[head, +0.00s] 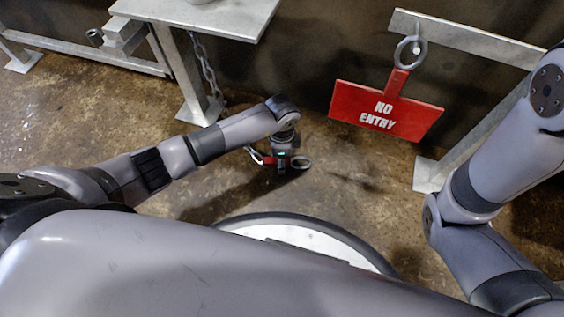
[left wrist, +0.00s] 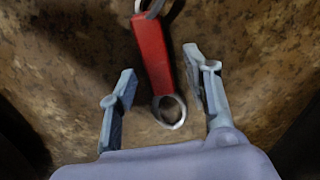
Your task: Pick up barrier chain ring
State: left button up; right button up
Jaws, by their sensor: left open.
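The barrier chain ring is a grey metal ring on a red strap. In the left wrist view the ring (left wrist: 170,111) lies between the two fingers of my left gripper (left wrist: 160,85), with the red strap (left wrist: 151,55) running up from it. The fingers are spread apart and do not touch the ring or strap. A chain (head: 208,72) hangs by the metal post. My right gripper is out of view.
A red "NO ENTRY" sign (head: 386,111) hangs from a ring on a metal rail (head: 470,38) to the right. A metal platform (head: 235,14) on a post (head: 190,80) stands at the upper left. Brown floor (head: 345,200) around the ring is mostly clear.

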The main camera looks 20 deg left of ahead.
pick_arm(q)
jog(key=shift+c, duration=0.6)
grip_shut()
